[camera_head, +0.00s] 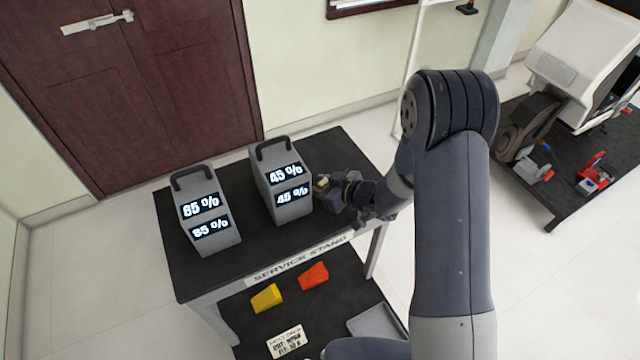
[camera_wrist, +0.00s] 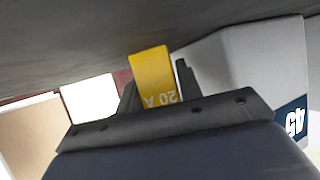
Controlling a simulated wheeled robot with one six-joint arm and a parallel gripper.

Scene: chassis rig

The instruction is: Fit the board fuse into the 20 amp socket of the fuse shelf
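My gripper (camera_head: 326,184) is low over the right part of the service stand, beside the battery block marked 45 %. In the wrist view its two fingers (camera_wrist: 158,92) are closed around the yellow board fuse (camera_wrist: 152,70). The fuse carries a white "20 A" that shows upside down. In the head view only a small pale yellow bit of the fuse shows at the fingertips. A dark surface lies close past the fuse in the wrist view; I cannot tell whether they touch. I cannot make out the fuse shelf or its 20 amp socket in either view.
Two grey handled blocks, marked 85 % (camera_head: 207,220) and 45 % (camera_head: 278,182), stand on the dark stand top (camera_head: 180,263). Below lie a yellow wedge (camera_head: 266,298), a red wedge (camera_head: 313,275), a printed card (camera_head: 287,342) and a grey tray (camera_head: 375,322). A dark bench (camera_head: 555,205) stands right.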

